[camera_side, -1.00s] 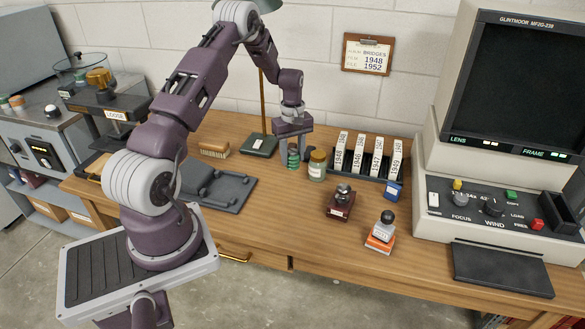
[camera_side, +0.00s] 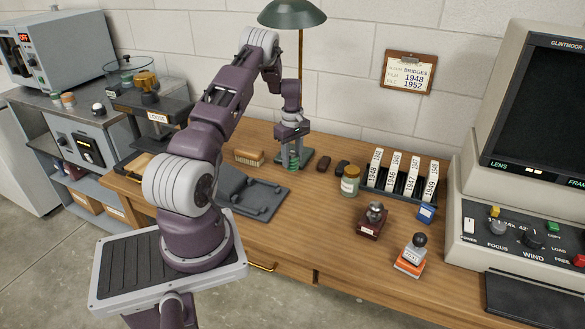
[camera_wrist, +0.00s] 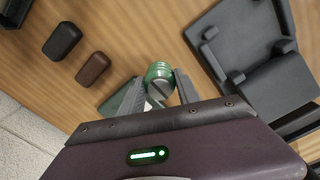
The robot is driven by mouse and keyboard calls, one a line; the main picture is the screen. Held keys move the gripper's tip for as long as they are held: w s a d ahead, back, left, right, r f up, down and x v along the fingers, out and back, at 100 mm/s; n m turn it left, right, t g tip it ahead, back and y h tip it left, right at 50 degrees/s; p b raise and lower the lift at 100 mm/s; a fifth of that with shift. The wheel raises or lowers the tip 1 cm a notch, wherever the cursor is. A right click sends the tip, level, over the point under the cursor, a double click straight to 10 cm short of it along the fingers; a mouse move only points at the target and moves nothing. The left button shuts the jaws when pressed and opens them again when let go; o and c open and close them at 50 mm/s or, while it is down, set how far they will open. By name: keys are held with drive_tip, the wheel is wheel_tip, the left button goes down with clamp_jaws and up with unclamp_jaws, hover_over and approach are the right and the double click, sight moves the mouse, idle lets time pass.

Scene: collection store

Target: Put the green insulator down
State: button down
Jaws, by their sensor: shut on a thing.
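The green insulator (camera_side: 294,159) is a small ribbed green piece, upright beside the lamp's base in the side view. My gripper (camera_side: 292,148) points down and is shut on it. In the wrist view the insulator (camera_wrist: 160,76) shows between the two fingers of my gripper (camera_wrist: 160,92), with its lower part hidden by them. I cannot tell whether its underside touches the wooden table (camera_side: 285,240).
The lamp's green base (camera_side: 310,160) is close beside the fingers. Two dark oblong pieces (camera_wrist: 62,40) (camera_wrist: 93,69) lie nearby. A dark grey cradle (camera_side: 255,195), a brush (camera_side: 249,157) and a jar (camera_side: 349,181) stand around. Bare wood lies in front of the jar.

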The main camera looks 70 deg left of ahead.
sight(292, 166)
drive_tip(key=shift+f, duration=1.85)
drive_tip(key=c, duration=1.1)
unclamp_jaws()
drive_tip(key=shift+c, duration=0.2)
